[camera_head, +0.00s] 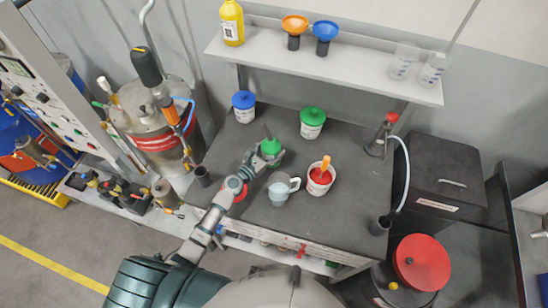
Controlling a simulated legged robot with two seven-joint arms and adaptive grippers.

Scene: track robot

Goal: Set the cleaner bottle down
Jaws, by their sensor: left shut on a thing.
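My left arm reaches up over the dark workbench (352,216). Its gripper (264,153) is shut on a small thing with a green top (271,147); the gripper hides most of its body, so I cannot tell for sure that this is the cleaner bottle. I cannot tell whether it touches the bench. A yellow bottle (232,24) with a pale label stands upright on the shelf, well away from the gripper. My right gripper is not in view.
A clear jug (280,190) and an open pot of red stuff (319,179) stand right of my arm. Blue-lidded (244,106) and green-lidded (312,122) pots stand behind. The shelf (340,71) overhangs the bench's back. The bench's right-middle is clear.

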